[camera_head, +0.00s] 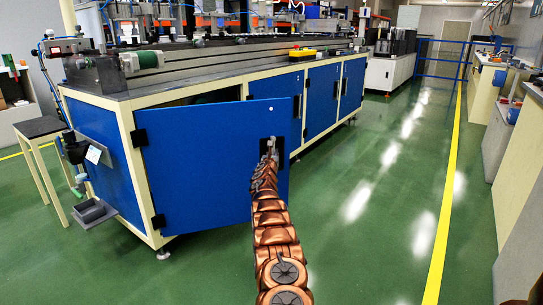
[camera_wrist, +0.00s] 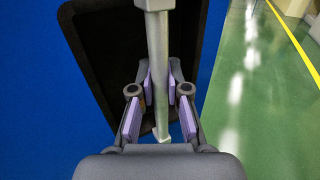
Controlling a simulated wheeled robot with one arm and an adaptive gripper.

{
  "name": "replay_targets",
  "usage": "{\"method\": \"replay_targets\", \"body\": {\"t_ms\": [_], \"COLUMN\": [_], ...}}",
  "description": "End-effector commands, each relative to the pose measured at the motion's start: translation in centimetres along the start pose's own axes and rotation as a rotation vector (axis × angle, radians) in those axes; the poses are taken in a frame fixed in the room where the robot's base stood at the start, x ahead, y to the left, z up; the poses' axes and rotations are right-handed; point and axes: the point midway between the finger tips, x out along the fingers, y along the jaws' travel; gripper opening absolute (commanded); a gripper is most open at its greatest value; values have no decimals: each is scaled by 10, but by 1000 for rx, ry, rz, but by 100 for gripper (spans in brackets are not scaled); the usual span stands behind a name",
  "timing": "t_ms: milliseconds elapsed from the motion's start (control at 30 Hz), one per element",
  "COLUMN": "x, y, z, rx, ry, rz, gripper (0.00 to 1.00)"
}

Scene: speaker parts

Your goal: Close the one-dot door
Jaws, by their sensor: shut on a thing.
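The one-dot door (camera_head: 205,160) is a blue panel on the near end of the long workbench. It stands partly open, hinged at its left edge, and a dark gap shows above it. One white dot is near its upper right corner. Its handle (camera_wrist: 158,55) is a grey upright bar over a black recessed plate. My gripper (camera_head: 268,152) is at the handle on the door's right side. In the wrist view, my gripper (camera_wrist: 159,108) has its purple pads on either side of the bar and is shut on it. My arm partly hides the door's right lower part.
More blue doors (camera_head: 322,100) line the bench farther back and look shut. A small stool (camera_head: 42,130) stands at the left. The green floor (camera_head: 375,215) right of my arm is clear up to the yellow line (camera_head: 446,200) and the right-hand benches.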

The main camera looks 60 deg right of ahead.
Motion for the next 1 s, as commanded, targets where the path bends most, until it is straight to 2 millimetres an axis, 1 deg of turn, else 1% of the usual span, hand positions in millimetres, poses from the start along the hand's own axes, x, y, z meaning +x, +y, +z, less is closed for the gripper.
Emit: {"method": "replay_targets", "body": {"t_ms": [300,733,767,1000], "x": [5,5,5,5], "y": [-3,-4,-4,-4], "z": [-2,-2,-2,-1], "rx": [0,-1,-1,-1], "ry": [3,3,3,2], "rz": [8,9,9,9], "gripper": [0,0,16,41]}}
